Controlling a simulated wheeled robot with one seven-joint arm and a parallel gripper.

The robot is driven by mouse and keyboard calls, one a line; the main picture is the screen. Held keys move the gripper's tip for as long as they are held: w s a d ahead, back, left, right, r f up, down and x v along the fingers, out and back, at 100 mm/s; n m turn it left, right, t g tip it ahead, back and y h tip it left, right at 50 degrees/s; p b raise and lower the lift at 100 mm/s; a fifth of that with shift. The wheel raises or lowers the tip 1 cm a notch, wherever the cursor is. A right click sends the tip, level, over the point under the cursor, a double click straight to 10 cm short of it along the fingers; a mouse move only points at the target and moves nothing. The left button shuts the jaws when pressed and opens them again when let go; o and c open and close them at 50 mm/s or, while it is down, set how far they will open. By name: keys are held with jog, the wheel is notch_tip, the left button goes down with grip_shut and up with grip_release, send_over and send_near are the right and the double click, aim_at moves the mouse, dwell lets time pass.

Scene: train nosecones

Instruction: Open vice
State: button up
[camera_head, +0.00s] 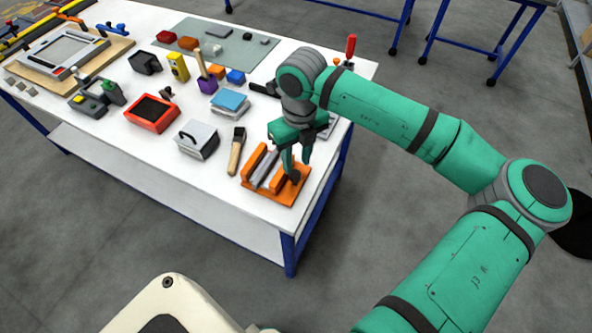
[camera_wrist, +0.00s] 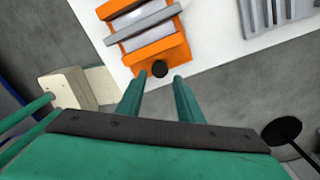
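The orange vice (camera_head: 273,197) sits near the right front corner of the white table. It has raised orange jaw blocks with grey and pale parts between them. It also shows at the top of the wrist view (camera_wrist: 174,53). A round black knob (camera_wrist: 160,69) is at the vice's near end; it shows dark in the head view (camera_head: 294,176). My gripper (camera_head: 297,164) is above this end, pointing down. In the wrist view my gripper (camera_wrist: 158,80) is open, with its two green fingers apart and the knob between and just beyond the tips. I cannot tell if they touch it.
A brush (camera_head: 236,152) and a grey box with a handle (camera_head: 197,139) lie left of the vice. A grey ribbed item (camera_wrist: 275,12) is beside the vice. The table's front edge is close.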

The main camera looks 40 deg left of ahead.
aim_at(295, 174)
jog(key=shift+s+f, duration=0.1)
jog(key=shift+f, duration=2.7)
jog(key=shift+a, duration=0.1)
jog(key=c, duration=0.8)
